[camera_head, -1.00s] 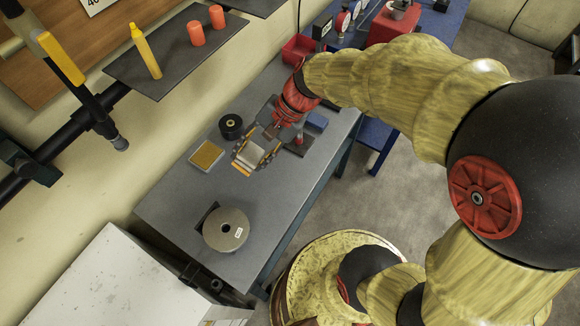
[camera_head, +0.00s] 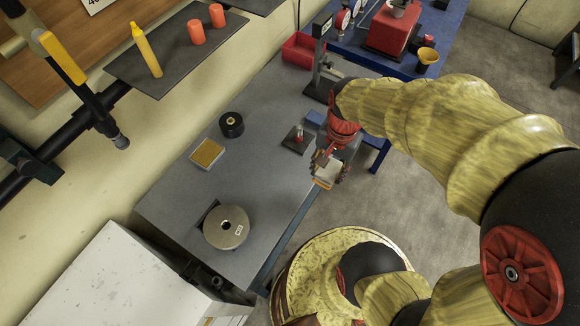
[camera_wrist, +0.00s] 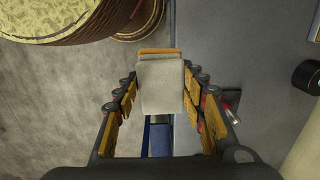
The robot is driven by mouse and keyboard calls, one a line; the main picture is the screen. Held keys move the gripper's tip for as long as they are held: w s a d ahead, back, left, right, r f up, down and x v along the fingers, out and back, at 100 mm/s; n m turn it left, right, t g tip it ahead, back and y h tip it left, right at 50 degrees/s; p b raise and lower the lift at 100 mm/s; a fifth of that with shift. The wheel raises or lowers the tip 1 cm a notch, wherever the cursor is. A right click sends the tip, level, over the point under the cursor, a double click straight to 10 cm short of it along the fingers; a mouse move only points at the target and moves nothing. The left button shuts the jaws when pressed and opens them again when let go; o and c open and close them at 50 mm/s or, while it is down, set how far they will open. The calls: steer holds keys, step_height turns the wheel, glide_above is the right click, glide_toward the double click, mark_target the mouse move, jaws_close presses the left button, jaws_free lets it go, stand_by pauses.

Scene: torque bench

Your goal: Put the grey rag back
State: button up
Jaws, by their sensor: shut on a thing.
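My gripper (camera_head: 328,172) is shut on the grey rag (camera_head: 328,171), which hangs out at the gripper's tip. In the head view they are over the right edge of the grey bench (camera_head: 170,205). In the wrist view the pale grey folded rag (camera_wrist: 161,88) sits between the yellow-padded fingers of my gripper (camera_wrist: 161,100), with an orange strip along its far edge. The height of the rag above the bench or floor is hard to tell.
On the bench stand a metal disc (camera_head: 227,228), a yellow-topped pad (camera_head: 207,153), a black roll (camera_head: 231,125) and a small dark block with a red pin (camera_head: 298,139). A red bin (camera_head: 298,50) is at the back. The bench's middle is clear.

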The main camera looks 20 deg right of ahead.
steer(key=shift+w+a+f, duration=0.1)
steer(key=shift+w, duration=0.1)
steer(key=w+a+f+b, duration=0.2)
steer(key=w+a+f, duration=0.2)
steer(key=w, duration=0.4)
glide_above(289, 168)
steer(key=f, duration=0.3)
steer(key=s+f, duration=0.1)
steer(key=shift+d+f+b, duration=0.2)
steer(key=shift+f+b, duration=0.15)
steer(key=shift+f, duration=0.05)
steer(key=shift+w+a+f, duration=0.15)
steer(key=shift+w+f, duration=0.15)
steer(key=shift+f, duration=0.2)
step_height(289, 168, down, 3)
steer(key=shift+w+f+b, duration=0.1)
steer(key=shift+b, duration=0.35)
steer(key=o, duration=1.1)
